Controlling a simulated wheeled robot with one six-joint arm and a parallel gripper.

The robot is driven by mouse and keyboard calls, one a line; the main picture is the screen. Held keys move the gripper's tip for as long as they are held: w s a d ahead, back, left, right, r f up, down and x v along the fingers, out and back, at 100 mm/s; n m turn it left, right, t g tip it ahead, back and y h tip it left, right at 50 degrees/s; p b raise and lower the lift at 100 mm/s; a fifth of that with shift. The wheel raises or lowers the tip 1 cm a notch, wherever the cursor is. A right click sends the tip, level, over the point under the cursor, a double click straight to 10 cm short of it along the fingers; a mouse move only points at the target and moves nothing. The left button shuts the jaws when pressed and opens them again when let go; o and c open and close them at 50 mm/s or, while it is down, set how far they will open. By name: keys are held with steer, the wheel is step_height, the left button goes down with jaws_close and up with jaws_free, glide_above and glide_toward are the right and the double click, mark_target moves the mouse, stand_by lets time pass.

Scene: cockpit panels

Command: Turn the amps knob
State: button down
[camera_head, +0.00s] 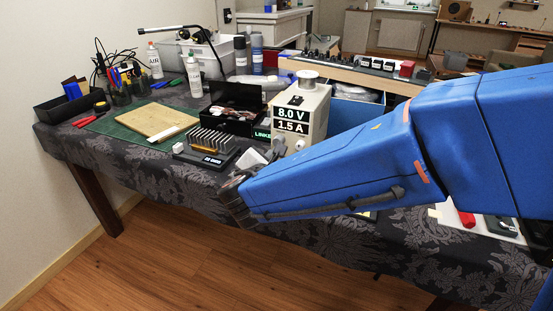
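My blue arm reaches in from the right and covers the box's lower right side.
A black heat-sink device (208,146) stands left of the supply. Behind it is an open black case (237,101). A wooden board (157,119) lies on a green mat farther left. Bottles and a grey bin stand behind. The table's front edge runs below my arm.

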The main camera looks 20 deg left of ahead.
stand_by(0.3)
steer(key=c, duration=1.6)
jaws_free()
steer(key=shift+o, duration=0.2)
steer(key=v, duration=1.7)
steer(key=shift+s, duration=0.2)
steer(key=shift+a+r, duration=0.1)
